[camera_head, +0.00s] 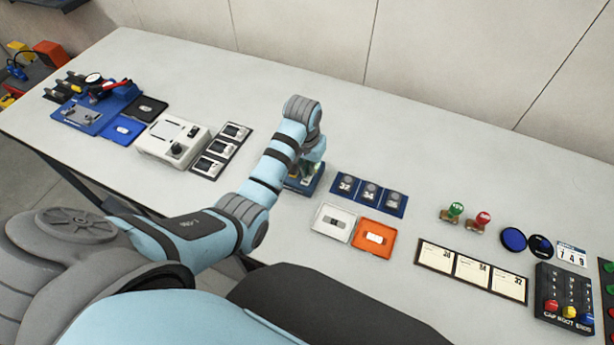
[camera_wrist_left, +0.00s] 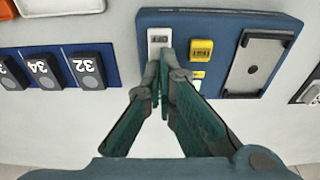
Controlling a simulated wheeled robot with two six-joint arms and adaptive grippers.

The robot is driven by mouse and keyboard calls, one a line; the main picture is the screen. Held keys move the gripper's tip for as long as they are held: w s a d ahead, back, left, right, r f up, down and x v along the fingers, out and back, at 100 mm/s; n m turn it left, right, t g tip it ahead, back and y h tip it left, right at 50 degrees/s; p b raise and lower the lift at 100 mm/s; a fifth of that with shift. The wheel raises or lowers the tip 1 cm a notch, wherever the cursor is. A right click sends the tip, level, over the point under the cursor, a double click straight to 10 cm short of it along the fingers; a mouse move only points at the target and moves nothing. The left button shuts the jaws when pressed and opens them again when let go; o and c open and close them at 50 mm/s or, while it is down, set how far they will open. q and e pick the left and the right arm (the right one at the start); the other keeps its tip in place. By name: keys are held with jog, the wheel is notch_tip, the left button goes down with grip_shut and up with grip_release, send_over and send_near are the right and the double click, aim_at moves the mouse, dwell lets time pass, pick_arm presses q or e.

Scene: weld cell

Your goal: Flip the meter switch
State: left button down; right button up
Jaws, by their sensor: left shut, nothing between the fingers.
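The blue box (camera_wrist_left: 220,18), which looks like the meter, carries a small white part with a dark display (camera_wrist_left: 160,38), yellow parts (camera_wrist_left: 201,50) and a grey plate (camera_wrist_left: 258,64). I cannot tell for sure which part is the switch. In the head view the blue box (camera_head: 310,187) is mostly hidden under my left arm. My left gripper (camera_wrist_left: 164,84) is shut and empty, its green fingers together. Its tips are just below the white display part and left of the yellow parts; I cannot tell whether they touch. My right gripper is not in view.
A blue numbered holder (camera_head: 369,193) stands right of the box, with a white tray (camera_head: 318,225) and an orange tray (camera_head: 364,248) in front. A white device (camera_head: 155,152) and a dark panel (camera_head: 228,160) lie left. The table behind is clear.

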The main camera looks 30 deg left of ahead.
pick_arm(q)
jog(key=shift+s+f, duration=0.1)
jog(key=shift+f, duration=0.35)
jog(key=shift+r, duration=0.1)
notch_tip(320, 180, up, 3)
jog(key=shift+f+p, duration=0.1)
jog(key=shift+p, duration=1)
jog(key=shift+r, duration=0.35)
jog(key=shift+r+b, duration=0.3)
jog(key=shift+r, duration=1.4)
